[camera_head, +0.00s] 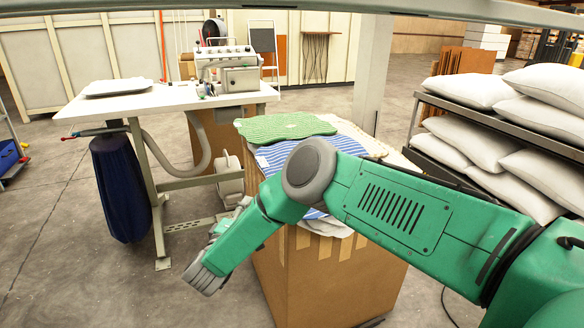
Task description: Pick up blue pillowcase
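The blue pillowcase (268,160), with blue and white stripes, lies in the pile of folded fabric on top of the cardboard box (330,275). A green striped pillowcase (285,126) lies behind it, partly over it. My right arm comes in from the right and crosses in front of the pile, hiding much of the blue pillowcase. My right gripper (226,223) is beside the box's left edge, mostly hidden behind my own wrist. Its fingers are too covered to tell whether they are open or shut. My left gripper is out of view.
A rack (440,105) of white pillows (475,91) stands on the right. The floor at front left is clear.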

